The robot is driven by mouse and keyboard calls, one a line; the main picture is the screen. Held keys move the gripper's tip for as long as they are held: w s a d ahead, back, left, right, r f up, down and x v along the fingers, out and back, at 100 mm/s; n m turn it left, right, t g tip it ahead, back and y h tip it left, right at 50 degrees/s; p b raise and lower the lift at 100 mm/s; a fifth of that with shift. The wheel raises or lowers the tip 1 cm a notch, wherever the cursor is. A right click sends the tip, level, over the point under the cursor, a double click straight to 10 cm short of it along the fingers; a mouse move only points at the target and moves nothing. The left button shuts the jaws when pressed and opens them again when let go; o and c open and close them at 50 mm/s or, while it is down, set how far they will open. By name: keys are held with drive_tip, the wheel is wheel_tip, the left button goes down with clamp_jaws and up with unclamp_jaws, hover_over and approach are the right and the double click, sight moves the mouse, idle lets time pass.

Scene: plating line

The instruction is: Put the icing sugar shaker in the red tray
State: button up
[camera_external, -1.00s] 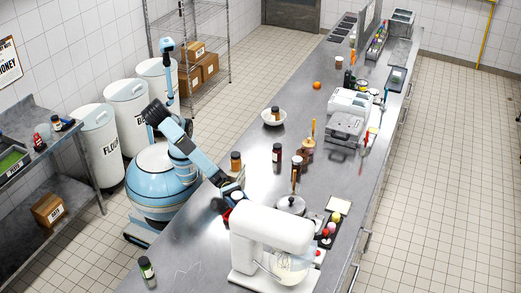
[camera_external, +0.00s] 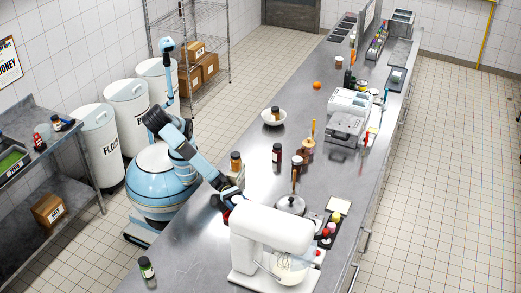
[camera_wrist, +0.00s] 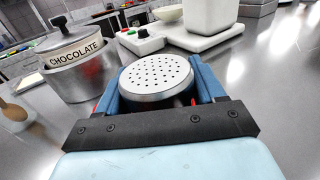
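The icing sugar shaker (camera_wrist: 155,77) shows in the wrist view as a round metal lid full of holes on a darker body. My gripper (camera_wrist: 158,88) has one blue finger at each side of it, with no clear gap, and looks shut on it. In the external view my gripper (camera_external: 224,192) is low over the near left part of the counter, behind the white mixer, and the shaker cannot be made out. Small red patches show beside the fingers; I cannot tell whether they belong to the red tray, which is not clearly visible.
The white mixer (camera_external: 270,238) stands close to my gripper. A chocolate pot (camera_wrist: 75,65) with a lid is at the left in the wrist view. An orange-brown jar (camera_external: 236,161) and a dark bottle (camera_external: 277,158) stand nearby. Another bottle (camera_external: 147,268) is at the counter's near end.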

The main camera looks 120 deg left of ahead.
drive_tip(key=o, duration=0.4)
drive_tip(key=shift+r, duration=0.55)
drive_tip(key=v, duration=0.7)
drive_tip(key=shift+s+a, duration=0.1)
drive_tip(key=shift+s, duration=0.15)
drive_tip(key=shift+r, duration=0.1)
